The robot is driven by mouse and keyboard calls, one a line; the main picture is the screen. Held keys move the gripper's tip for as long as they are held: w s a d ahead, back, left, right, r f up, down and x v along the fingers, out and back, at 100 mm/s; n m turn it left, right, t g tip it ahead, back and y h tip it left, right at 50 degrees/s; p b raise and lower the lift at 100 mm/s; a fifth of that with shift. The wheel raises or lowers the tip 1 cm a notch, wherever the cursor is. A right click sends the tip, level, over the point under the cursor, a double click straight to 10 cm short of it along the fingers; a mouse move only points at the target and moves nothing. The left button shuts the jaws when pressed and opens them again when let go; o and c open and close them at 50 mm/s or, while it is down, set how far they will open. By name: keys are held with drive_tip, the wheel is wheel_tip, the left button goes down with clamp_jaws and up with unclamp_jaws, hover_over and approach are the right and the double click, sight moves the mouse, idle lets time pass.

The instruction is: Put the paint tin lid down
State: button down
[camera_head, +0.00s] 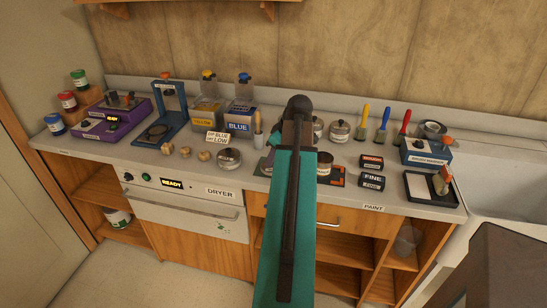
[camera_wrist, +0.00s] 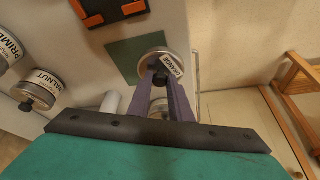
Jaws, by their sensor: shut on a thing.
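In the wrist view my gripper (camera_wrist: 161,80) has its purple fingers shut on the dark knob of a round metal lid (camera_wrist: 175,64). The lid's white label seems to read ORANGE. The lid overlaps the edge of a flat green square (camera_wrist: 125,58) on the counter; I cannot tell whether it touches the surface.
Tins labelled WALNUT (camera_wrist: 38,88) and PRIME-something (camera_wrist: 8,48) stand at the left in the wrist view. An orange-and-black holder (camera_wrist: 110,10) lies beyond the green square. In the head view, the counter also holds a BLUE container (camera_head: 238,122), brushes and a sink (camera_head: 500,195) at right.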

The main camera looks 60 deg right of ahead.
drive_tip(key=shift+w+d+f+p, duration=0.15)
drive_tip(key=shift+w+d, duration=0.25)
drive_tip(key=shift+d, duration=0.25)
drive_tip(key=shift+w+d+p, duration=0.2)
drive_tip(key=shift+w+d, duration=0.2)
drive_tip(key=shift+d, duration=0.2)
drive_tip(key=shift+w+d+f+p, duration=0.15)
drive_tip(key=shift+w+d, duration=0.25)
drive_tip(key=shift+d, duration=0.25)
drive_tip(key=shift+f+p, duration=0.65)
drive_tip(key=shift+f, duration=1.05)
drive_tip(key=shift+f, duration=0.15)
drive_tip(key=c, duration=1.6)
unclamp_jaws()
drive_tip(key=shift+s+r, duration=0.1)
drive_tip(key=shift+r, duration=0.2)
drive_tip(key=shift+b+v, duration=1.15)
drive_tip(key=shift+v, duration=4.75)
